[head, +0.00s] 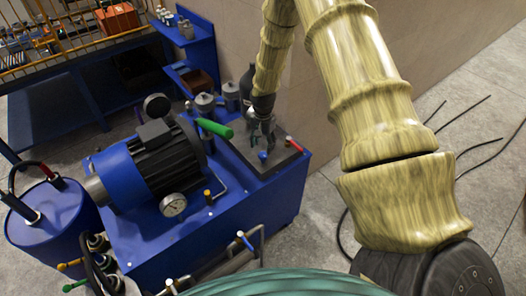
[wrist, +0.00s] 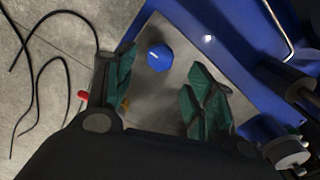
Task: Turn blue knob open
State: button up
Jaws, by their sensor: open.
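The blue knob (head: 263,156) stands on the grey top plate (head: 237,140) of the blue press unit in the head view. In the wrist view the blue knob (wrist: 159,57) shows its faceted top, ahead of the fingers and between their lines. My gripper (head: 262,137) points down over the plate, close to the knob. In the wrist view my gripper (wrist: 162,80) has its green-padded fingers wide apart with nothing held between them. I cannot tell the exact height gap to the knob.
A red knob (head: 290,140) stands near the plate's right edge. A green handle (head: 214,128) and a blue motor (head: 150,170) with gauges lie left of the gripper. Dark cables (head: 462,130) lie on the floor at right. A wall stands behind the unit.

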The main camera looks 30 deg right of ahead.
aim_at(263, 154)
jog(key=shift+f+p, duration=0.95)
jog(key=shift+f, duration=1.95)
jog(key=c, duration=1)
